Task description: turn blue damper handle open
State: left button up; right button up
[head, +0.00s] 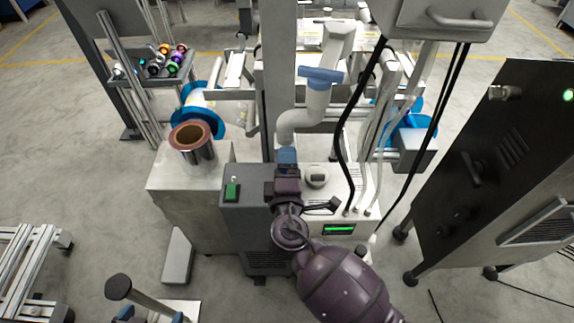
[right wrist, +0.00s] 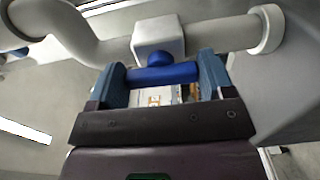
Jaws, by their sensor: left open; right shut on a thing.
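The blue damper handle (right wrist: 165,74) sits on a white block (right wrist: 158,36) on a white pipe (right wrist: 225,35) in the right wrist view. It lies crosswise between the two blue-grey fingers of my right gripper (right wrist: 162,78), which is shut on it. In the head view my right gripper (head: 287,156) is at the foot of the curved white duct (head: 302,115) and hides the handle there. The handle's angle is hard to judge from the head view. My left gripper (head: 152,316) shows only in part at the bottom left edge; it is open, with blue fingertips.
A black cabinet (head: 500,170) stands at right. A copper-rimmed cylinder (head: 193,135) is at left.

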jog(key=o, duration=0.9)
jog(key=s, duration=1.1)
jog(key=shift+p, duration=0.35)
